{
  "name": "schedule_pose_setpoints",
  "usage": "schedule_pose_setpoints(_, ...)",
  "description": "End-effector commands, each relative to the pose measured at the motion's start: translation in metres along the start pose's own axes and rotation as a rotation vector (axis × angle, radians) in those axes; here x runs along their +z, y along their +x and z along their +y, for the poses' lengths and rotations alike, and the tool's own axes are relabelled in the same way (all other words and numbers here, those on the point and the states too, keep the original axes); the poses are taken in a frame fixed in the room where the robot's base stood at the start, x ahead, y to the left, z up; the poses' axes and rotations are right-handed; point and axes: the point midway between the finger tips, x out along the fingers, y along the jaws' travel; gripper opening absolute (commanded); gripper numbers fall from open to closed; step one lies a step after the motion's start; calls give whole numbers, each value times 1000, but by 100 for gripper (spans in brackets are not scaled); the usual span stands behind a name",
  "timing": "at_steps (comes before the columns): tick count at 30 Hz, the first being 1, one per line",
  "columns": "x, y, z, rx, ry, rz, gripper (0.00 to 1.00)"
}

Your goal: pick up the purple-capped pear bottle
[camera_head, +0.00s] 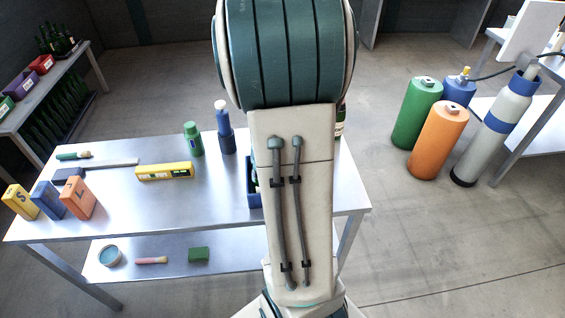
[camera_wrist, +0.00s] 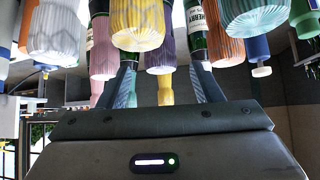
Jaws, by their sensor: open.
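In the wrist view the scene appears upside down, with bottle tops pointing down the picture. A purple ribbed top (camera_wrist: 161,54) shows in the middle, between my gripper's fingers as seen there; I take it for the purple-capped pear bottle's cap. The body is mostly hidden behind nearer ribbed tops and cut by the frame edge. My gripper (camera_wrist: 166,78) is open, with a dark finger on each side. I see no contact with the purple top. A yellow top (camera_wrist: 165,92) shows just below it. In the head view my arm hides the gripper and this bottle.
A blue crate (camera_head: 252,198) is partly hidden by my arm. A blue bottle (camera_head: 226,138) and green can (camera_head: 193,140) stand left of it. A yellow level (camera_head: 164,171) lies farther left.

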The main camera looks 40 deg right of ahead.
Motion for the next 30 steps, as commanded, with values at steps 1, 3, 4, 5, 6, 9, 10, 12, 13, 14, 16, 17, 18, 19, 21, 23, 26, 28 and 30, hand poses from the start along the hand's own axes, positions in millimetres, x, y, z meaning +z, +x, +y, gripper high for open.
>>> schedule_pose_setpoints(1,2,6,1,1,1,0,59)
schedule_pose_setpoints(3,0,10,1,1,1,1,59)
schedule_pose_setpoints(4,0,11,0,0,1,0,59)
schedule_pose_setpoints(5,0,12,0,0,1,0,59)
schedule_pose_setpoints(6,0,12,0,-1,1,0,59)
schedule_pose_setpoints(9,-1,17,0,1,1,-1,59)
schedule_pose_setpoints(10,-1,19,1,1,1,-1,59)
schedule_pose_setpoints(12,-2,27,1,1,1,-1,59)
schedule_pose_setpoints(13,-2,30,1,1,2,-2,59)
schedule_pose_setpoints(14,-3,33,1,1,2,-3,59)
schedule_pose_setpoints(16,-5,41,1,1,1,-2,59)
schedule_pose_setpoints(17,-6,45,1,1,2,-2,59)
schedule_pose_setpoints(18,-5,49,0,1,1,-3,59)
schedule_pose_setpoints(19,-5,52,0,1,1,-3,59)
schedule_pose_setpoints(21,-6,58,0,0,1,-2,59)
schedule_pose_setpoints(23,-5,61,0,0,1,-1,59)
schedule_pose_setpoints(26,-6,63,-1,-1,0,0,59)
schedule_pose_setpoints(28,-6,63,-1,-2,0,0,59)
schedule_pose_setpoints(30,-6,63,-1,-2,0,0,59)
